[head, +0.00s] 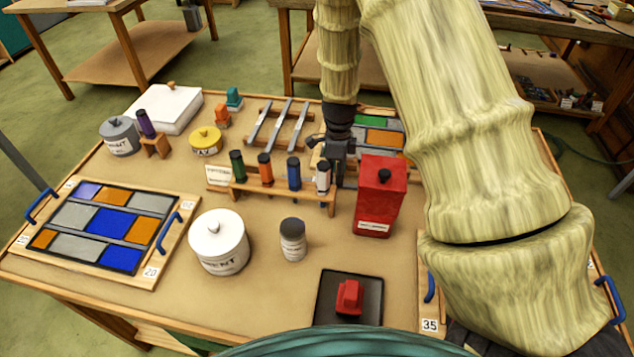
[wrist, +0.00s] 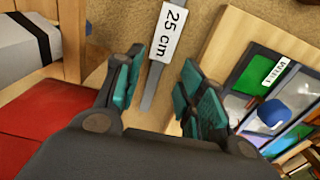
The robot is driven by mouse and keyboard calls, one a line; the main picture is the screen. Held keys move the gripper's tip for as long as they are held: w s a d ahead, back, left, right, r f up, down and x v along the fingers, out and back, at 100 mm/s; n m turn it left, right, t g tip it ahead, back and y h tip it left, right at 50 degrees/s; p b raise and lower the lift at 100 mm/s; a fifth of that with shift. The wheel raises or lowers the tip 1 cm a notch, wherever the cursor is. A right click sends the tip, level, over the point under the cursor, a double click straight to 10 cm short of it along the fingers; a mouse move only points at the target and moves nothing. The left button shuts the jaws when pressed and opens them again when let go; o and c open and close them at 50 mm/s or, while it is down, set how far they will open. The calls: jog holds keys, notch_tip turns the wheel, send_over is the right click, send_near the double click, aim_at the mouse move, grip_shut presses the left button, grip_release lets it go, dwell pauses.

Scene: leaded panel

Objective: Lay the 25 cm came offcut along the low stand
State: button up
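The came offcut (wrist: 150,92) is a thin grey strip with a white "25 cm" label (wrist: 168,32). In the wrist view it lies on the brown tabletop, between my spread fingers. My gripper (wrist: 160,85) is open, its teal pads either side of the strip; I see no contact. In the head view my gripper (head: 335,150) is low, behind the red box, and the offcut cannot be made out. A low wooden rack (head: 301,132) bears 3 grey strips left of my gripper. A wooden stand (head: 275,196) with several capped tubes is nearer; I cannot tell which is the low stand.
The red box (head: 380,195) stands close in front of my gripper. A coloured panel (head: 385,138) lies just behind and right. A white pot (head: 219,241), a small jar (head: 292,240) and a framed panel (head: 100,228) stand nearer and left. Bare tabletop shows between them.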

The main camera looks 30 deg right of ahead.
aim_at(334, 183)
jog(key=shift+a+f+p, duration=0.1)
jog(key=shift+f+p, duration=0.3)
jog(key=shift+f, duration=1.1)
grip_shut()
